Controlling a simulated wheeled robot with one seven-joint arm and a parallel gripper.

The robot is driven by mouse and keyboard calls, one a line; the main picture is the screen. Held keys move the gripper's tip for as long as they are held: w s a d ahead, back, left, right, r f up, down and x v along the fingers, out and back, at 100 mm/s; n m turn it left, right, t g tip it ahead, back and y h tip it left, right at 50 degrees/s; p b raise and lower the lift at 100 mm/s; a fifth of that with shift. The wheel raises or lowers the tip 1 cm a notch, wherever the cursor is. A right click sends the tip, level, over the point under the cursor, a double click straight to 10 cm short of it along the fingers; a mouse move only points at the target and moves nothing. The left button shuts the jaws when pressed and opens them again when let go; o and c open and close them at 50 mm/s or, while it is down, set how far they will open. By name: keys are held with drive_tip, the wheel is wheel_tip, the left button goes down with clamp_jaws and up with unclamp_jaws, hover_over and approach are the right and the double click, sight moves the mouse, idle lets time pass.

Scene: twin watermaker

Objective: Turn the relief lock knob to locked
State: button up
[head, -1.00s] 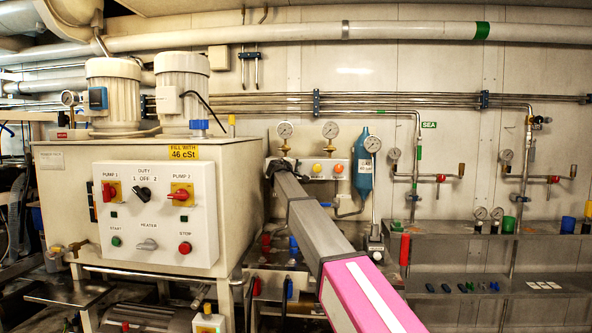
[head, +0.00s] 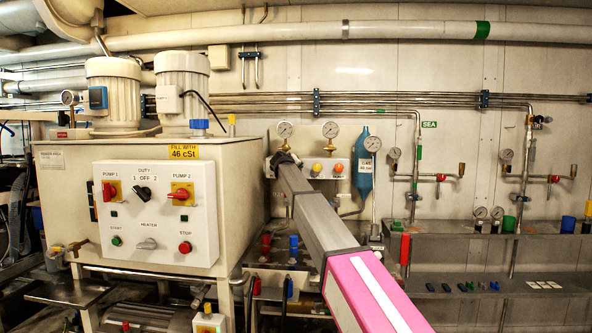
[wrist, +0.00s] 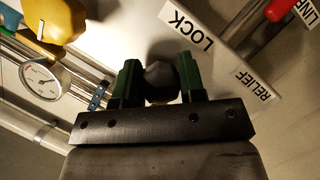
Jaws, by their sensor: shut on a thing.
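The relief lock knob (wrist: 161,82) is a dark, rounded knob in the wrist view, between the two green fingers of my gripper (wrist: 158,68). My gripper is shut on it. White labels reading LOCK (wrist: 194,29) and RELIEF (wrist: 253,86) lie beside it. The knob's pointer is not visible, so I cannot tell its setting. In the head view my gripper (head: 284,159) is at the left end of the white gauge panel (head: 340,158), and my arm hides the knob there.
In the wrist view, a yellow knob (wrist: 52,18), a pressure gauge (wrist: 39,79) and a red handle (wrist: 282,9) are close by. In the head view, a blue cylinder (head: 364,160) stands right of my gripper, and the white pump cabinet (head: 60,215) stands to its left.

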drive_tip(key=shift+f, duration=0.1)
idle(0.3)
drive_tip(key=o, duration=0.9)
drive_tip(key=shift+o, duration=0.2)
drive_tip(key=v, duration=1)
drive_tip(key=shift+s, duration=0.4)
drive_tip(key=shift+a, duration=0.1)
